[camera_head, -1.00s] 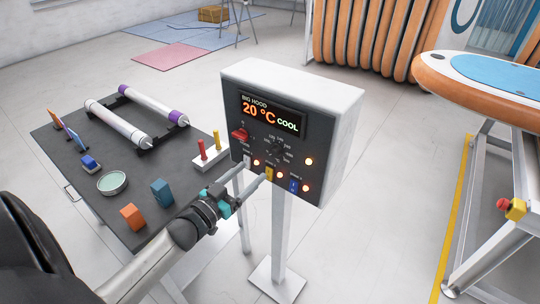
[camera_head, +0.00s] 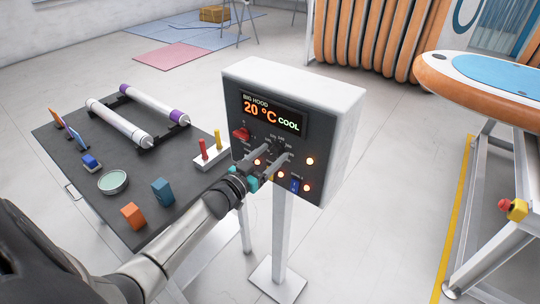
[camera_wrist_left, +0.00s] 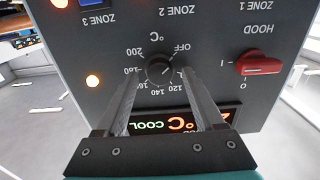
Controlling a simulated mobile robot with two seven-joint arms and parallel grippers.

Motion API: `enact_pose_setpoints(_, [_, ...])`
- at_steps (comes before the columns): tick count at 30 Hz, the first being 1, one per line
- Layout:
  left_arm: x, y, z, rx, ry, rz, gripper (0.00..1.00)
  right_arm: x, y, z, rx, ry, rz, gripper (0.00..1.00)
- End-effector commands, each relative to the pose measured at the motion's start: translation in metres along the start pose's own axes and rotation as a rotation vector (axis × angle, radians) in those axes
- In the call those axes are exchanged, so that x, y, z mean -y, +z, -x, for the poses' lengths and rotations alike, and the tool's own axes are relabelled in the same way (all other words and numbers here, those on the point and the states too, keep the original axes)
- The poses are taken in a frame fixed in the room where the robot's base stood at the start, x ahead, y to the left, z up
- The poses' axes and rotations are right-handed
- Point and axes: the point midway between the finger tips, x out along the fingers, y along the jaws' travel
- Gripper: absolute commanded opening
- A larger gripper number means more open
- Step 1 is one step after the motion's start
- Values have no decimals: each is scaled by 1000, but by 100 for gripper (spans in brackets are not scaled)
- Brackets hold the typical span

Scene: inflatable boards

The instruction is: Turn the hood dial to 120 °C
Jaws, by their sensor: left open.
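The hood panel (camera_head: 320,113) is a white box with a dark face on a post. Its display (camera_head: 271,115) reads "BIG HOOD 20 °C COOL". The black hood dial (camera_wrist_left: 159,69) has a printed scale from OFF to 200 around it; in the wrist view it is upside down, and its mark seems to lie towards OFF. My left gripper (camera_head: 277,153) is open at the panel, and its fingers partly hide the dial in the head view. In the wrist view the fingers (camera_wrist_left: 159,78) stand either side of the dial, with gaps; contact is not visible.
A red HOOD switch (camera_wrist_left: 259,64) sits beside the dial. Zone switches, including a blue one (camera_head: 294,186), and lit orange lamps (camera_head: 309,161) are below. A dark table (camera_head: 70,150) with rollers and blocks stands left; an orange board (camera_head: 480,98) lies right.

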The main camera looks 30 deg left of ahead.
Motion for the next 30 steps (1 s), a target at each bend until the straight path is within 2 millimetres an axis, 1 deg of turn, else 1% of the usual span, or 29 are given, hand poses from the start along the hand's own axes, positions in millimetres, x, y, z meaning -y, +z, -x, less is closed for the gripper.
enact_pose_setpoints(2, [0,0,0,0,0,0,70,0,0,0,0,0,0,0])
enact_pose_setpoints(21, [0,0,0,0,0,0,0,0,0,0,0,0,0,0])
enact_pose_setpoints(30, [0,0,0,0,0,-10,0,0,0,0,1,0,0,0])
